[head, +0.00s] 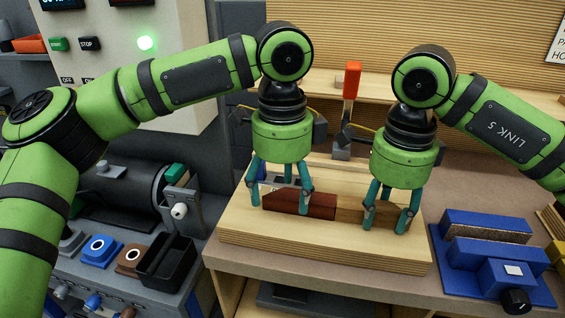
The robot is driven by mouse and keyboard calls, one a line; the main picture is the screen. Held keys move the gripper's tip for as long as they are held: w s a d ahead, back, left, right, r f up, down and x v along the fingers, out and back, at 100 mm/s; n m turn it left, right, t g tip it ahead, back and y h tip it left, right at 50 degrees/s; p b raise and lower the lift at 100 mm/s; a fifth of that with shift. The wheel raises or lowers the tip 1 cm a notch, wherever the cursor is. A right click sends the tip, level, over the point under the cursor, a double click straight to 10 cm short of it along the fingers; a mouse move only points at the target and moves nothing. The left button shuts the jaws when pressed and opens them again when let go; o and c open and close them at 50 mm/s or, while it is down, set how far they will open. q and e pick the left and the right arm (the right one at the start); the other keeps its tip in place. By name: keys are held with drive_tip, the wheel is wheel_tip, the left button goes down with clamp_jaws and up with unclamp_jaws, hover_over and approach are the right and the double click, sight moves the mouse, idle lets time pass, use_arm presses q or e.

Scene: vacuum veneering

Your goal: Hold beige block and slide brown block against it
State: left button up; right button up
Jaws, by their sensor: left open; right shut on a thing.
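The brown block (320,207) is a long reddish-brown bar lying on the pale wooden board (240,238). The beige block (350,215) lies in line with it to the right. Their facing ends look close together; I cannot tell whether they touch. My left gripper (279,202) points down over the left part of the brown block, open, its fingers around or just in front of the bar. My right gripper (387,222) points down over the right part of the beige block and is shut on it, hiding that block's right end.
A red-handled clamp (352,82) stands behind the board. A blue device with a black knob (515,300) stands at the right. A black tray (166,262) and a control panel with a green light (145,43) are at the left. The board's front strip is clear.

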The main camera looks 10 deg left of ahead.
use_arm(q)
drive_tip(key=shift+f, duration=0.8)
drive_tip(key=c, duration=1.3)
drive_tip(key=shift+o, duration=0.2)
drive_tip(key=shift+d, duration=0.1)
drive_tip(key=o, duration=1.2)
